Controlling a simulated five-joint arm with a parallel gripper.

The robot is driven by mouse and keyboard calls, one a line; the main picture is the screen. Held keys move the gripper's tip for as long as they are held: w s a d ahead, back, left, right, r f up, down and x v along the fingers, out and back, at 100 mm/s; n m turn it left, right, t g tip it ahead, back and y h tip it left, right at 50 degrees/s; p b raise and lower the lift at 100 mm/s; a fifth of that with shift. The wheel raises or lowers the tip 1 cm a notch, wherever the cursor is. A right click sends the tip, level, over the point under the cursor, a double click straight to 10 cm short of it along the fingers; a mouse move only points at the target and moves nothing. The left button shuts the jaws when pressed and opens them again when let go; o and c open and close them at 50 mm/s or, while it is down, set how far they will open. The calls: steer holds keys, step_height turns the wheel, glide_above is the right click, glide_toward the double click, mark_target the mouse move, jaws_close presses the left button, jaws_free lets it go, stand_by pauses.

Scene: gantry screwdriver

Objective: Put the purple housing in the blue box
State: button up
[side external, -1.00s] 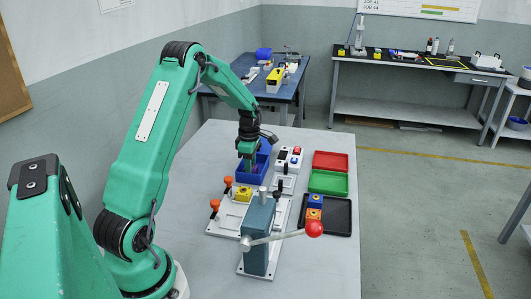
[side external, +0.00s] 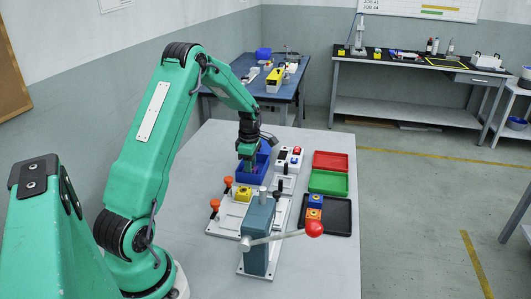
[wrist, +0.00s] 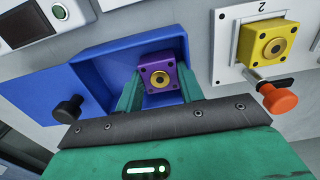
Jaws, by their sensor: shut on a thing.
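The purple housing (wrist: 159,74) is a small square block with a gold ring at its centre. In the wrist view it is between the two green fingers of my gripper (wrist: 158,88), which is shut on it. The blue box (wrist: 95,55) is open and lies around and below the housing in that view. In the side view my gripper (side external: 247,163) is down at the blue box (side external: 263,166). The housing is mostly hidden there, and I cannot tell whether it touches the box floor.
A yellow housing (side external: 243,193) sits in a fixture with orange-knobbed clamps beside the box. A lever press with a red ball (side external: 314,229) stands in front. Red (side external: 331,161) and green (side external: 328,182) trays and a black tray (side external: 340,217) are at right.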

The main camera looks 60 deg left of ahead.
steer(key=shift+f, duration=0.25)
steer(key=shift+s, duration=0.1)
steer(key=o, duration=1.1)
steer(key=shift+d, duration=0.15)
steer(key=c, duration=0.3)
steer(key=shift+r, duration=0.2)
steer(key=shift+r, duration=1.1)
steer(key=shift+o, duration=0.7)
steer(key=shift+r, duration=2.85)
